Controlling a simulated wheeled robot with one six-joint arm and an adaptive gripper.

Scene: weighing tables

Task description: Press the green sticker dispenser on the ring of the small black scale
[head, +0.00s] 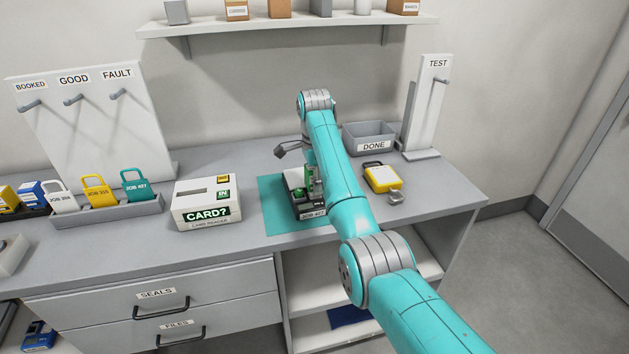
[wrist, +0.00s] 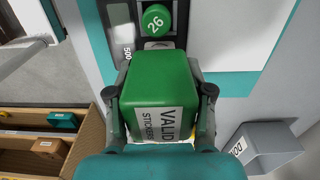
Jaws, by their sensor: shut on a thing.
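My gripper (wrist: 158,85) is shut on the green sticker dispenser (wrist: 160,88), a block labelled VALID STICKERS, with one finger on each side. The small black scale (wrist: 120,30) lies beyond it in the wrist view, with a grey display marked 500. A round green disc marked 26 (wrist: 156,20) is on the scale, just past the dispenser. Whether the dispenser touches the scale I cannot tell. My arm partly hides the scale and gripper there.
A white card reader box (head: 205,205) stands left of the mat. A yellow case (head: 382,180) and the grey DONE bin (head: 368,138) are to the right. A rack of padlock-shaped tags (head: 110,212) is further left. The TEST board (head: 428,105) stands at the back right.

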